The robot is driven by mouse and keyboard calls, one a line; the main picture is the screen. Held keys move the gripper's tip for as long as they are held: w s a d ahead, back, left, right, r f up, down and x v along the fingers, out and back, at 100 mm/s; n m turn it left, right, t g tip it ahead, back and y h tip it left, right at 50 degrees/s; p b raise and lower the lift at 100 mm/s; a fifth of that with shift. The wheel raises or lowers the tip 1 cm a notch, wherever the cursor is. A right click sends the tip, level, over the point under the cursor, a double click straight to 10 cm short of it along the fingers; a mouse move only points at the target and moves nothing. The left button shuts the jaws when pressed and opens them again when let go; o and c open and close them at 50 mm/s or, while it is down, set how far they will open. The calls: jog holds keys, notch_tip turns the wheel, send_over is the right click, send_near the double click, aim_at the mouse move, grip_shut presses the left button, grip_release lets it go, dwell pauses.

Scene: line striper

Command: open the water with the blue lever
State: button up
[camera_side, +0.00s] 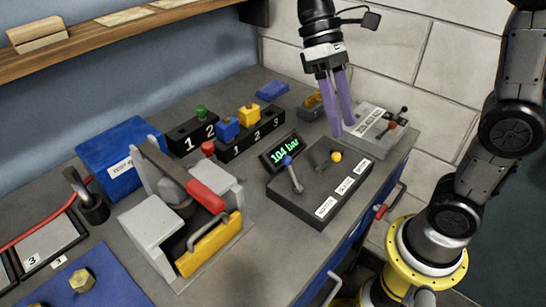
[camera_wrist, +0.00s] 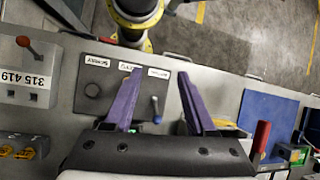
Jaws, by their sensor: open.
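The blue-knobbed lever (camera_side: 292,175) stands tilted on a dark valve box (camera_side: 310,205). In the wrist view the lever (camera_wrist: 156,108) shows between my two fingers. A yellow-knobbed lever (camera_side: 335,157) stands beside it on the same box. The box has three white labels along its front edge, too small to read surely. A display (camera_side: 280,151) behind the box reads "104 bar". My gripper (camera_side: 343,131) has two purple fingers, points down and is open and empty. It hangs above the box's far right end, apart from the blue lever; it also shows in the wrist view (camera_wrist: 160,74).
A grey box with red and dark levers (camera_side: 372,130) stands to the right. A clamp with a red handle (camera_side: 205,195) and yellow block stands left. Numbered black blocks (camera_side: 252,135) with coloured pieces stand behind. A shelf (camera_side: 110,37) is at upper left.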

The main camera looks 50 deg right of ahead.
jog(key=s+d+f+m+t+h, duration=0.1)
jog(key=s+d+f+t, duration=0.3)
jog(key=t, duration=0.7)
jog(key=shift+s+d+m+h, duration=0.35)
jog(key=shift+s+d, duration=0.3)
jog(key=shift+s, duration=0.7)
